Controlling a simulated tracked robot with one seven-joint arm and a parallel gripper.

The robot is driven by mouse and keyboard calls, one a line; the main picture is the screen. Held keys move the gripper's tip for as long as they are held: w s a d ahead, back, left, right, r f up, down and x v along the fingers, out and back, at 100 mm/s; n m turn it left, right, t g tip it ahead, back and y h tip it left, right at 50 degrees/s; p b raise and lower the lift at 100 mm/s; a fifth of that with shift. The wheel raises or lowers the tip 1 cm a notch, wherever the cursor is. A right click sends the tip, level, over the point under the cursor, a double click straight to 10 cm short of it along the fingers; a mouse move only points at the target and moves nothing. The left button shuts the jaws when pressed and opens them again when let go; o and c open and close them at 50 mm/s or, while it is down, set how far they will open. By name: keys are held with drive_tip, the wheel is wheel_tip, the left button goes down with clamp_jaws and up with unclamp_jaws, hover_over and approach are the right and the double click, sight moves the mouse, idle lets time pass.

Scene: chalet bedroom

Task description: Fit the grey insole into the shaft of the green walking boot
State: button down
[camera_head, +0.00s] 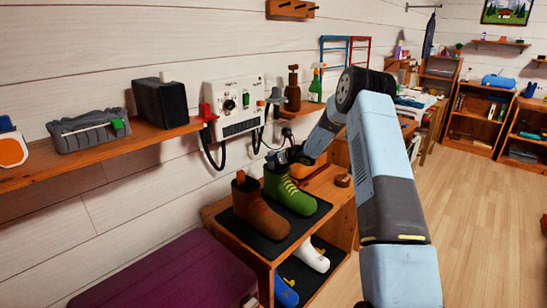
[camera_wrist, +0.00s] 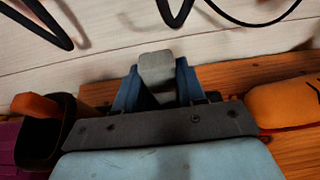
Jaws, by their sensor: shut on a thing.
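The green walking boot (camera_head: 290,197) with yellow laces stands upright on a dark mat on the wooden rack's top. My gripper (camera_head: 284,157) is right at the top of its shaft in the head view. In the wrist view my gripper (camera_wrist: 157,85) has its blue fingers shut on the grey insole (camera_wrist: 157,66), whose rounded end sticks out between them. In the wrist view the green boot is hidden behind my gripper. I cannot tell whether the insole's lower end is inside the shaft.
A brown boot (camera_head: 262,212) stands close left of the green one; its orange insert (camera_wrist: 36,106) shows in the wrist view. White (camera_head: 313,254) and blue (camera_head: 285,291) shoes sit below. A white wall box (camera_head: 234,108) with hanging black cables is behind. A purple chest (camera_head: 165,275) stands front left.

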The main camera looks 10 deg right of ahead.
drive_tip(key=shift+f, duration=0.25)
drive_tip(key=c, duration=0.7)
unclamp_jaws()
drive_tip(key=shift+o, duration=0.2)
drive_tip(key=shift+r, duration=0.15)
